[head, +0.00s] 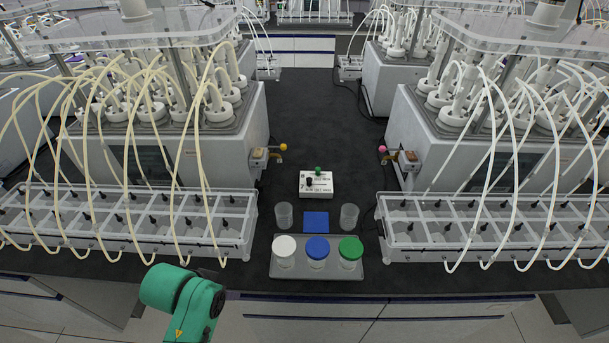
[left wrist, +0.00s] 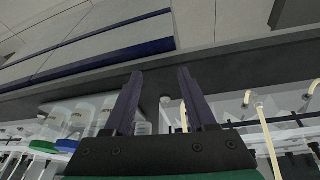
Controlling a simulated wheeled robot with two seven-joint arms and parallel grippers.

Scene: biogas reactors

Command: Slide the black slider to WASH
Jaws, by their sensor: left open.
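A small white box (head: 316,186) with dark lettering stands on the dark bench in the middle of the head view. A black knob (head: 309,182), which looks like the slider, sits on its left part, and a green knob (head: 318,170) is at its back edge. The lettering is too small to read. In the left wrist view my left gripper (left wrist: 158,75) is open with nothing between its two dark fingers. The head view shows only green links of my left arm at the bottom, well in front of the box. My right gripper is not in view.
A grey tray (head: 318,271) holds cups with white, blue and green lids in front of the box. Two clear cups flank a blue square (head: 316,222). Tube racks (head: 130,253) and reactors stand on both sides. The bench behind the box is clear.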

